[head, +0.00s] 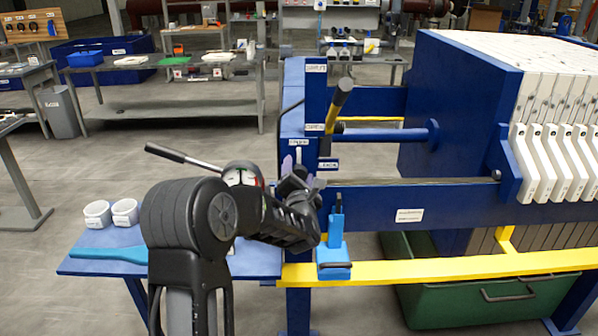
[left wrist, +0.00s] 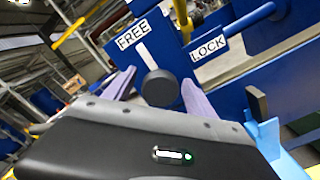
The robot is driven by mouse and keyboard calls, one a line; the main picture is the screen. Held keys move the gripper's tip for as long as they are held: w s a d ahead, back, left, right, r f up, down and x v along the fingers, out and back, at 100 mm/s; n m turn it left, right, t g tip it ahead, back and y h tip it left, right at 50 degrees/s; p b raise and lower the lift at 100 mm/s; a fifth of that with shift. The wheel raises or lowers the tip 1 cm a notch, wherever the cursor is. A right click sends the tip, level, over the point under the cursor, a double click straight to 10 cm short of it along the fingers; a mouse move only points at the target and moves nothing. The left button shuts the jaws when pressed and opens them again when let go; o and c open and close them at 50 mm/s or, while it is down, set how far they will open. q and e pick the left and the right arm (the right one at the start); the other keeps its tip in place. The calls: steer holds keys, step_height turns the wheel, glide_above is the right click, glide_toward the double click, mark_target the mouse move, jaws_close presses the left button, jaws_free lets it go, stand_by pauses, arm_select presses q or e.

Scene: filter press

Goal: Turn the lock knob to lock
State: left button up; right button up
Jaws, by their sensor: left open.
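The lock knob (left wrist: 160,88) is a dark round knob on a blue panel in the left wrist view. A white pointer bar (left wrist: 146,55) runs from it toward the FREE label (left wrist: 133,34). The LOCK label (left wrist: 208,48) is up and to the right. My left gripper (left wrist: 159,80) is open, with one purple finger on each side of the knob; gaps show, and contact cannot be told. In the head view my left gripper (head: 298,178) is at the press's end panel and hides the knob. My right gripper is not in view.
A lever with a yellow-black handle (head: 337,108) stands just above the knob. A light-blue clamp-like part (head: 334,255) is below right, on the yellow rail (head: 430,267). A blue side shelf (head: 100,262) holds two white cups (head: 111,213). A gauge (head: 242,175) is beside my arm.

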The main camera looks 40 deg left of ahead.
arm_select(q)
steer(key=shift+c, duration=0.2)
steer(key=c, duration=1.3)
steer(key=shift+c, duration=0.2)
